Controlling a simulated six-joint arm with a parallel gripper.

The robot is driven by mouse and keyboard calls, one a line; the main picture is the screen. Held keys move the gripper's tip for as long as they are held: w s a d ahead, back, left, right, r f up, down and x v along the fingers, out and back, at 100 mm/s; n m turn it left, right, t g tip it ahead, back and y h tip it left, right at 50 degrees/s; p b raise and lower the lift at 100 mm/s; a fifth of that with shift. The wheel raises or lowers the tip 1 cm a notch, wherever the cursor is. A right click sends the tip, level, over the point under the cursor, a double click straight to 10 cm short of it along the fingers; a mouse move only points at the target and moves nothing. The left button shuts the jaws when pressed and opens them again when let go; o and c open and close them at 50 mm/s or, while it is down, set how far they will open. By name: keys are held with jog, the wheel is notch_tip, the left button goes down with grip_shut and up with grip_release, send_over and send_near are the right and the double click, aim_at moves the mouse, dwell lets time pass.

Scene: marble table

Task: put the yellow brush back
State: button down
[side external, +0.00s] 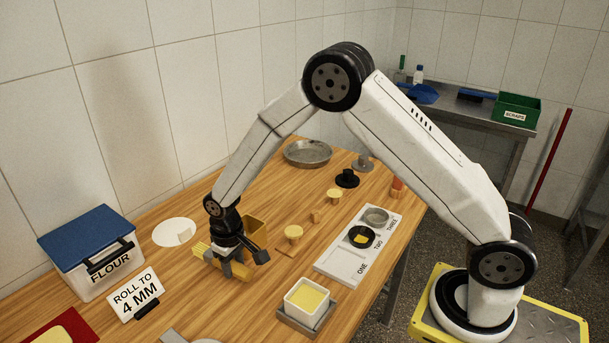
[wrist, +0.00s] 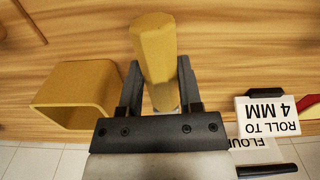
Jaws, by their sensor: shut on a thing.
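My gripper (side external: 236,262) is low over the left part of the wooden table and shut on a yellow bar-like piece, which I take to be the yellow brush (side external: 214,262). In the wrist view the piece (wrist: 153,48) stands between the two fingers of my gripper (wrist: 157,72), its faceted yellow end pointing away from the gripper body. Bristles cannot be made out. A yellow-brown open square holder (wrist: 75,88) lies to its left in the wrist view. In the side view the holder (side external: 257,228) is just behind my gripper, partly hidden, and appears empty.
The flour bin (side external: 92,262) and "ROLL TO 4 MM" sign (side external: 135,295) stand at left. A white disc (side external: 163,230) lies behind.

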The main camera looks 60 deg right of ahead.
jog(key=shift+w+f, duration=0.15)
jog(key=shift+f, duration=1.35)
jog(key=shift+c, duration=1.4)
grip_release()
jog(key=shift+f, duration=0.2)
jog(key=shift+a+r, duration=0.1)
jog(key=shift+r, duration=3.8)
jog(key=shift+s, duration=0.2)
